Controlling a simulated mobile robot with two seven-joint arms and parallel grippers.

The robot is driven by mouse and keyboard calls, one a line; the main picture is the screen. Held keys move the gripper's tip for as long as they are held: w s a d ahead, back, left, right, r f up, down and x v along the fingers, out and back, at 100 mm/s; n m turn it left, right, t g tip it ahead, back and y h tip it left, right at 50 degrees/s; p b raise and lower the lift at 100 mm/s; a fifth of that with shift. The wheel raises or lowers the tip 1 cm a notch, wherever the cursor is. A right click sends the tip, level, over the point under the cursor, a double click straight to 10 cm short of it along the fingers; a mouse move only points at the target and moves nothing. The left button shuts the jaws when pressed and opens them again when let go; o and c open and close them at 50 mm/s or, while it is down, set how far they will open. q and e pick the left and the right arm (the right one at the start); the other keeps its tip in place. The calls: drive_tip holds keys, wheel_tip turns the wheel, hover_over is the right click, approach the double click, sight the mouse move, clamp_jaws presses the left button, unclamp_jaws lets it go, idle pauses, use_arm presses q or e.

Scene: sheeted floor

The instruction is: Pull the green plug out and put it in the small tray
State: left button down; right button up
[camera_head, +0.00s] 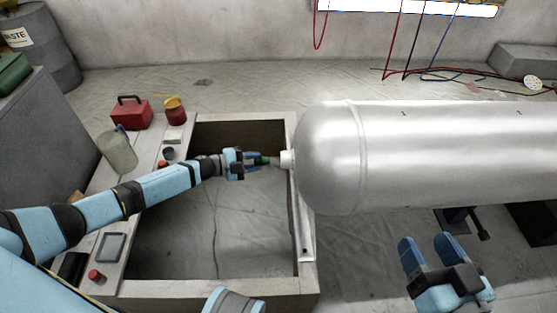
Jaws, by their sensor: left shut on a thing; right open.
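My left gripper (254,161) is shut on the green plug (265,161), at the left end of the large silver tank (400,155). The plug lies close to the white neck (287,160) of the tank; I cannot tell whether it is still inside the neck. Part of the plug is hidden by the fingers. The small tray (110,247), grey and shallow, lies on the wooden board at the lower left and looks empty. My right gripper (427,245) is open and empty below the tank at the lower right.
A wooden frame (307,240) surrounds an open gap under my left arm. On its left board stand a red-capped item (95,275), a dark cup (168,153), a cloudy jug (118,152) and a red can (131,112). Cables hang at the back right.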

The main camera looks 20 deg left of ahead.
use_arm(q)
drive_tip(key=shift+s+a, duration=0.4)
drive_tip(key=shift+a, duration=0.35)
drive_tip(key=shift+s+a, duration=0.35)
drive_tip(key=shift+a, duration=0.4)
use_arm(e)
drive_tip(key=shift+r, duration=0.2)
use_arm(q)
drive_tip(key=shift+r, duration=0.1)
